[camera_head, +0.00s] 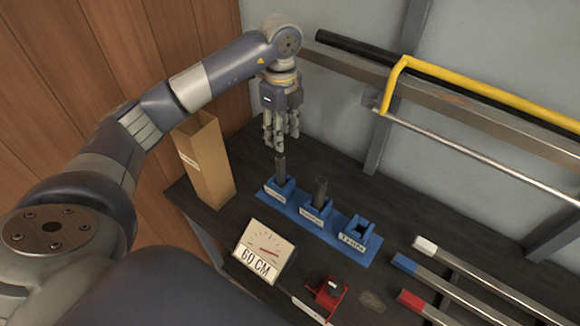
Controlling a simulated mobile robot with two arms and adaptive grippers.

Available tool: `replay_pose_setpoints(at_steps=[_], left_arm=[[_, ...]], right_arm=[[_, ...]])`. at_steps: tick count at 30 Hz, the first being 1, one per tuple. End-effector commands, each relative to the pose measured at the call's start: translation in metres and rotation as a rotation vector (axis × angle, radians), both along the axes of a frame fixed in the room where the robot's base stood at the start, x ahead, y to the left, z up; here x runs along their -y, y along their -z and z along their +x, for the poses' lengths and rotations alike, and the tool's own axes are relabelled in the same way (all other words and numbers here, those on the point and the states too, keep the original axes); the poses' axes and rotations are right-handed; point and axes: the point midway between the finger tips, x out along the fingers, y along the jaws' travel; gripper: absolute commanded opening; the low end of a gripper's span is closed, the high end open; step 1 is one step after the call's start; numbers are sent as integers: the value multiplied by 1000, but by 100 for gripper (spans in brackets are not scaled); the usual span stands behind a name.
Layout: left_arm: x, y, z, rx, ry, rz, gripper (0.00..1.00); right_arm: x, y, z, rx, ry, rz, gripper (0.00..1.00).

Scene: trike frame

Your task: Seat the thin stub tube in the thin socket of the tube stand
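The blue tube stand (340,248) lies on the dark bench and has three sockets in a row with small labels that I cannot read surely. A slim dark tube (281,170) stands upright in the left socket (279,191). A wider dark tube (320,190) stands in the middle socket (316,211). The right socket (357,233) looks empty. My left gripper (281,142) points down just above the slim tube's top, its fingers apart and nothing seen between them. Whether the slim tube is fully seated is hidden inside the socket. My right gripper is not in view.
An open cardboard box (207,165) stands left of the stand. A dial sign reading 60 CM (263,251) and a red fixture (327,294) are in front. Bars with white, blue and red ends (412,297) lie at right. A yellow rail (470,88) runs behind.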

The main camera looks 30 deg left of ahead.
Motion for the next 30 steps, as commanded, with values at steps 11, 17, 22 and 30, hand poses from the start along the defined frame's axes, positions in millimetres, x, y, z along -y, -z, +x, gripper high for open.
replay_pose_setpoints(at_steps=[11,17,22,30], left_arm=[[0,50,-2,-4,2,-1,40],[0,65,-3,-6,2,-2,40],[-1,90,-4,-6,1,-2,40],[-1,105,-3,-1,4,-2,40]], right_arm=[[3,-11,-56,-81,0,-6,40],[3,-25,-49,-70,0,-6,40],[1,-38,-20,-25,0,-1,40],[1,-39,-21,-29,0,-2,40]])
